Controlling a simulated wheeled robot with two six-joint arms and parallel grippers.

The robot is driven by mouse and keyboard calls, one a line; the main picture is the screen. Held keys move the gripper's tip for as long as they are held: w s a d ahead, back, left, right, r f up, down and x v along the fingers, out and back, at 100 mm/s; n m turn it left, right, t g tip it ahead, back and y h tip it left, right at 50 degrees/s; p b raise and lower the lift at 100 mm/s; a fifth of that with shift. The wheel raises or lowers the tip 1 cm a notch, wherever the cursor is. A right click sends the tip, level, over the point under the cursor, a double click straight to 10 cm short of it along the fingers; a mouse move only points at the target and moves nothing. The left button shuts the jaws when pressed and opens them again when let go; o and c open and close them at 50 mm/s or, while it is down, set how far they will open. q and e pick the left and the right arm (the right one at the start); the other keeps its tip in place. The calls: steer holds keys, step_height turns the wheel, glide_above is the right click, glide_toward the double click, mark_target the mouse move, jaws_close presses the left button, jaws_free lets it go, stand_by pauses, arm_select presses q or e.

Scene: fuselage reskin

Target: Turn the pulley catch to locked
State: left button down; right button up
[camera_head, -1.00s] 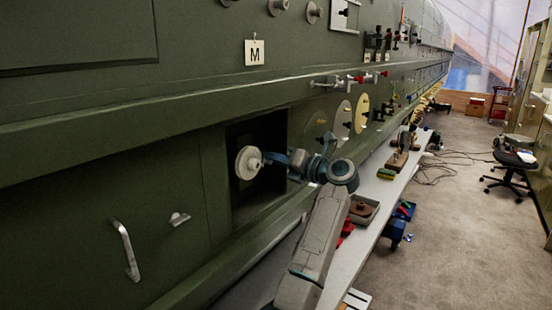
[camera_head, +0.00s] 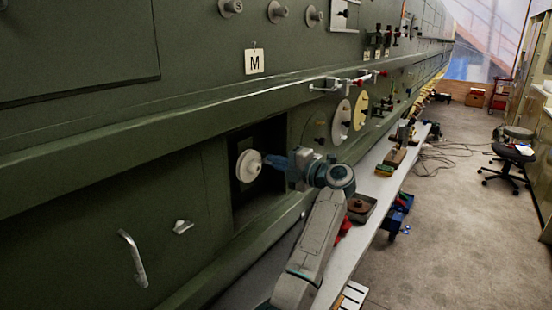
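A round white disc (camera_head: 249,165) with a small hub, which looks like the pulley, sits in a dark square recess in the green fuselage side. The fingertips are at or very near the hub. I cannot tell whether they touch it or how far apart they are. No separate catch can be made out; the hub is partly hidden by the fingers. My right gripper is out of view.
A bar handle (camera_head: 133,258) and a small white knob (camera_head: 182,226) stick out of the panel left of the recess. A ledge runs above it, with an M tag (camera_head: 254,61) higher up. A white bench (camera_head: 358,243) with tools and trays stands at right.

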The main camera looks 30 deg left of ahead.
arm_select(q)
steer(key=shift+r+m, duration=0.1)
steer(key=shift+m, duration=0.2)
stand_by(0.4)
steer(key=c, duration=1.6)
jaws_free()
steer(key=shift+d, duration=0.1)
steer(key=d+b, duration=0.1)
steer(key=d, duration=0.2)
steer(key=s+d+b, duration=0.1)
steer(key=d+b, duration=0.1)
steer(key=d, duration=0.2)
steer(key=d+b, duration=0.1)
steer(key=d, duration=0.2)
steer(key=shift+s+d+b, duration=0.2)
steer(key=shift+d+b, duration=0.1)
